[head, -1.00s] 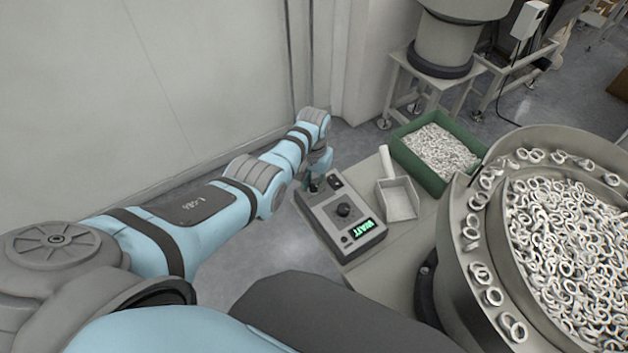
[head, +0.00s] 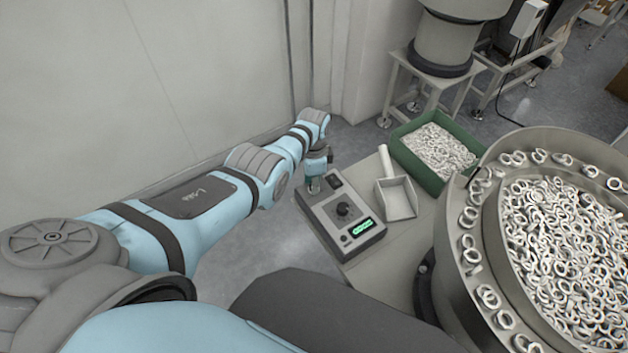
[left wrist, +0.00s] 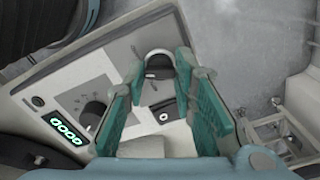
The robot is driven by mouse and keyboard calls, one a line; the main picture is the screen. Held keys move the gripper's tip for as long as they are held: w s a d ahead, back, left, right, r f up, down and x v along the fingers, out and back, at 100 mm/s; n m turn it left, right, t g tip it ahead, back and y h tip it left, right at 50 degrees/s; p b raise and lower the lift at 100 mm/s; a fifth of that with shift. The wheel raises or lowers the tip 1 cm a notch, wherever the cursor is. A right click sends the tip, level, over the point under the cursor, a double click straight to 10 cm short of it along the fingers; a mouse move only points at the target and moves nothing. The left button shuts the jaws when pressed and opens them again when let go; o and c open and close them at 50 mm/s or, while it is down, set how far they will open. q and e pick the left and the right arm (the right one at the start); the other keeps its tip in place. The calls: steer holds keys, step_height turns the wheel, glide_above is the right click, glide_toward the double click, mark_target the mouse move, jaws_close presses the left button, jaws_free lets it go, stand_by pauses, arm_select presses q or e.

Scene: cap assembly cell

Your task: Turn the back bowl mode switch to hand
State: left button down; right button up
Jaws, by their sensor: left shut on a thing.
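The control box (head: 325,222) is grey, with a dark dial (head: 344,211) in its middle and a lit green display (head: 362,227). My left gripper (head: 313,188) points down at the far-left end of the box. In the left wrist view its teal fingers (left wrist: 160,68) stand on either side of a round dark switch knob with a pale top (left wrist: 158,66), and they are shut on it. The fingers hide part of the panel. The lettering around the knob is too small to read. My right gripper is not in view.
A white scoop (head: 397,198) lies right of the box on the bench. Behind it is a green crate (head: 407,168) of pale rings. A large round bowl (head: 452,225) full of rings stands at the right. A wall (head: 200,80) runs along the left.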

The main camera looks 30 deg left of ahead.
arm_select(q)
steer(key=shift+m, duration=2.2)
steer(key=c, duration=1.3)
jaws_free()
step_height(320, 180, up, 12)
steer(key=shift+r, duration=0.1)
